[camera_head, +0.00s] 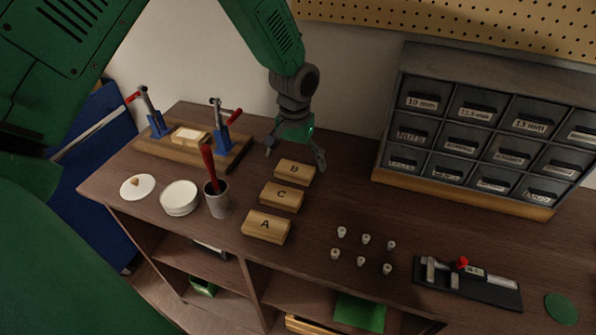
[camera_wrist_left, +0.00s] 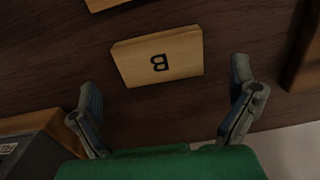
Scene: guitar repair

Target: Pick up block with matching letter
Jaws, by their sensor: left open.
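Three wooden lettered blocks lie in a column on the dark brown bench. Block B (camera_head: 294,172) is at the back, block C (camera_head: 281,196) in the middle and block A (camera_head: 266,225) at the front. My left gripper (camera_head: 296,158) is open and empty, just behind and above block B. In the left wrist view block B (camera_wrist_left: 158,57) appears upside down, ahead of the spread fingers (camera_wrist_left: 166,97) and apart from them. A sliver of another block (camera_wrist_left: 105,3) shows at the top edge there. My right gripper is not in view.
A drawer cabinet (camera_head: 480,130) stands at the back right. A clamp board (camera_head: 228,155), a grey cup with a red-handled brush (camera_head: 217,200) and white discs (camera_head: 179,197) are left of the blocks. Several small knobs (camera_head: 361,240) and a black jig (camera_head: 468,284) are right.

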